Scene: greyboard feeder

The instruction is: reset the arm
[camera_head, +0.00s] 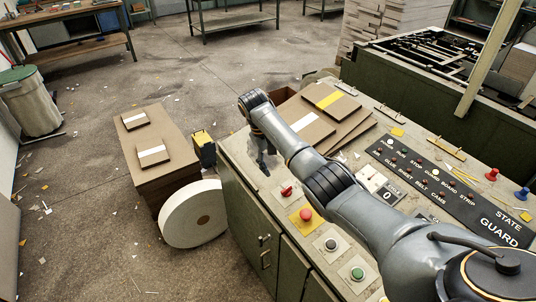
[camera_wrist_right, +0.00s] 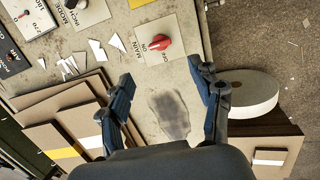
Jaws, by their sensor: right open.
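My right arm (camera_head: 335,190) reaches in from the lower right of the head view, over the console top. Its gripper (camera_head: 263,161) points down over the left part of the console, near the stacked boards. In the right wrist view the right gripper (camera_wrist_right: 162,72) has its two blue-grey fingers spread wide, with nothing between them but bare console top. A red rotary switch (camera_wrist_right: 156,44) on a pale plate lies just beyond the fingertips and apart from them. The switch also shows in the head view (camera_head: 287,191). My left gripper is out of view.
The console (camera_head: 235,171) carries brown boards (camera_head: 311,128), a red button on yellow (camera_head: 305,215), a green button (camera_head: 357,273) and a dark label panel (camera_head: 450,190). A white roll (camera_head: 194,214) and a board stack (camera_head: 168,178) stand left. Open floor lies beyond.

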